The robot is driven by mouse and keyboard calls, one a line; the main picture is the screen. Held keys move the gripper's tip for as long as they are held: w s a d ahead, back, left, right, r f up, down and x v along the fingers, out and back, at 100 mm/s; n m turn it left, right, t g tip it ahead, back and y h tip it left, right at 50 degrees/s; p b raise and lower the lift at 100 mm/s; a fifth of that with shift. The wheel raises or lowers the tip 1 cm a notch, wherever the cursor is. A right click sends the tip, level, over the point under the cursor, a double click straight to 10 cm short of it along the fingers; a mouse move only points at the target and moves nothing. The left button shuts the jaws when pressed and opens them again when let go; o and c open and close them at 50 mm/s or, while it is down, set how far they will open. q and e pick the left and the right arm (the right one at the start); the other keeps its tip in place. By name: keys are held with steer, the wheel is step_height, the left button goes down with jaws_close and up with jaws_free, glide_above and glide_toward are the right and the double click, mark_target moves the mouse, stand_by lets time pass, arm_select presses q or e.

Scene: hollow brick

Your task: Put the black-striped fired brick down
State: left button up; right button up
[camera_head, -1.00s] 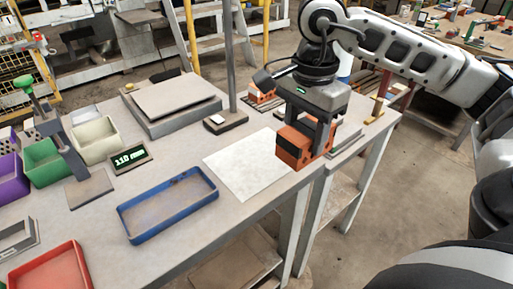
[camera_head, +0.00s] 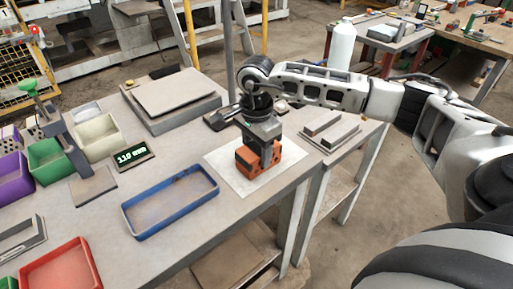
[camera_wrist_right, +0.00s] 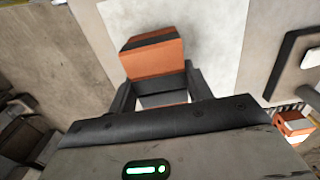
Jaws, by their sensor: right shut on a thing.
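The orange fired brick (camera_head: 246,162) with a black stripe is in my right gripper (camera_head: 262,156), over the white sheet (camera_head: 230,172) on the workbench. In the right wrist view the brick (camera_wrist_right: 152,60) shows its dark band between the two fingers, with the white sheet (camera_wrist_right: 215,40) behind it. The right gripper is shut on the brick and points down. The brick is at or very near the sheet; I cannot tell whether it touches. My left gripper is not in view.
A blue tray (camera_head: 133,228) lies left of the sheet, and a red tray (camera_head: 25,275) is at the front left. A display (camera_head: 133,156) and a grey plate (camera_head: 172,92) stand further back. Another orange brick (camera_wrist_right: 293,127) shows at the right of the wrist view.

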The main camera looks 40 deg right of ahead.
mark_target(256, 148)
steer(key=o, duration=1.2)
steer(key=shift+f, duration=0.1)
steer(key=shift+r, duration=0.65)
steer(key=shift+r+b, duration=0.45)
steer(key=shift+r, duration=5.05)
